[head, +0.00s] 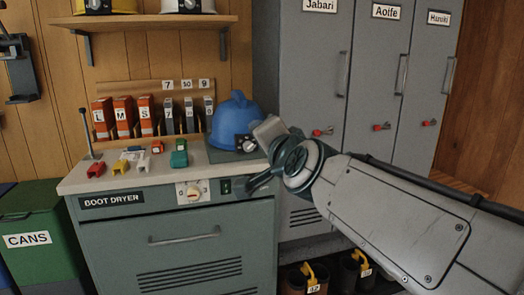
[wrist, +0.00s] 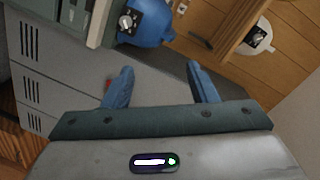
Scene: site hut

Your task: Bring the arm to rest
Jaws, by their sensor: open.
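My gripper (wrist: 158,82) shows in the wrist view with its two blue-grey fingers spread apart and nothing visible between them. In the head view my arm reaches in from the lower right, and its end, my gripper (head: 258,182), is over the right end of the boot dryer (head: 150,240), partly hidden by my own wrist. The blue helmet (head: 235,115) with a lamp stands on the dryer top, just behind and left of my wrist. It also shows at the top of the wrist view (wrist: 152,22), beyond the fingers.
Grey lockers (head: 310,70) stand behind my arm. Small coloured pieces lie on the dryer top, with labelled orange and grey units (head: 122,118) behind. A shelf (head: 140,21) holds helmets above. A green cans bin (head: 40,225) stands left; boots (head: 292,282) are below the lockers.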

